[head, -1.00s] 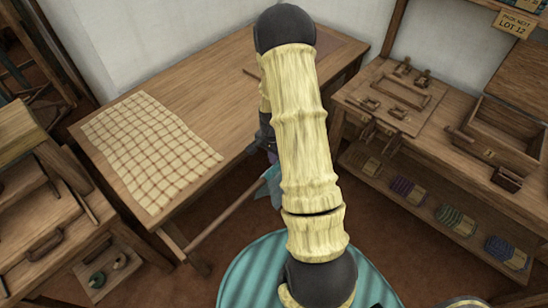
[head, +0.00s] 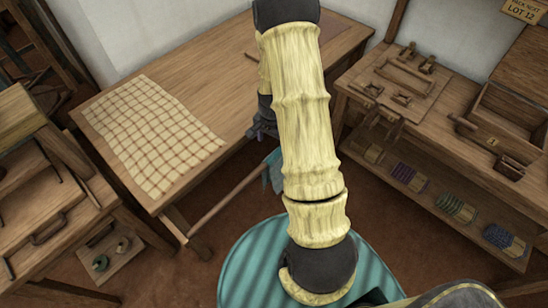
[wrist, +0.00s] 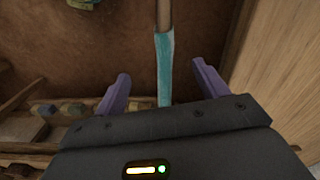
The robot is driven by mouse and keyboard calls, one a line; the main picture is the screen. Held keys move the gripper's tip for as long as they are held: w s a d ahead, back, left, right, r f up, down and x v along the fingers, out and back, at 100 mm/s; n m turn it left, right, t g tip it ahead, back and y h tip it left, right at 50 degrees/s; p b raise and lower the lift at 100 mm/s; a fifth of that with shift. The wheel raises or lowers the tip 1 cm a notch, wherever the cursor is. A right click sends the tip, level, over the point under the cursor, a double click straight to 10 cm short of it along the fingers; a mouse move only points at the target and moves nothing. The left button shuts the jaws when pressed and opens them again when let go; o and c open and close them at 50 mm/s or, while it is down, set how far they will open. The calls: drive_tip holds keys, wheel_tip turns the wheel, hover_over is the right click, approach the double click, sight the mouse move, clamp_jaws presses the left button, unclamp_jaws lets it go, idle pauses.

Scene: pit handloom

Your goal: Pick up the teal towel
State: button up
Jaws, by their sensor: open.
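The teal towel (head: 273,170) hangs over a wooden rail along the side of the table in the head view, partly hidden behind my arm. In the wrist view the towel (wrist: 164,65) shows as a narrow teal strip on the rail, running between my two purple fingers. My gripper (wrist: 160,71) is open, with one finger on each side of the towel and a visible gap to both. How far the fingertips are above the towel is hard to tell. In the head view my arm hides most of the gripper.
The wooden table (head: 215,80) carries a checked cloth (head: 150,135). At right a bench (head: 450,125) holds wooden fittings and an open box (head: 500,125), with yarn skeins (head: 455,208) on its shelf. Another bench (head: 45,215) stands at left. The floor between is brown and open.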

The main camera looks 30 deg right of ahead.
drive_tip(key=s+a+r+n+t, duration=0.1)
drive_tip(key=s+a+r+n, duration=0.5)
drive_tip(key=r, duration=0.3)
drive_tip(key=s+a+r+n+t, duration=0.1)
drive_tip(key=s+a+r+n, duration=0.4)
drive_tip(key=r, duration=0.4)
drive_tip(key=shift+s+a+r+n, duration=0.4)
drive_tip(key=shift+s+a, duration=0.3)
drive_tip(key=shift+a, duration=0.05)
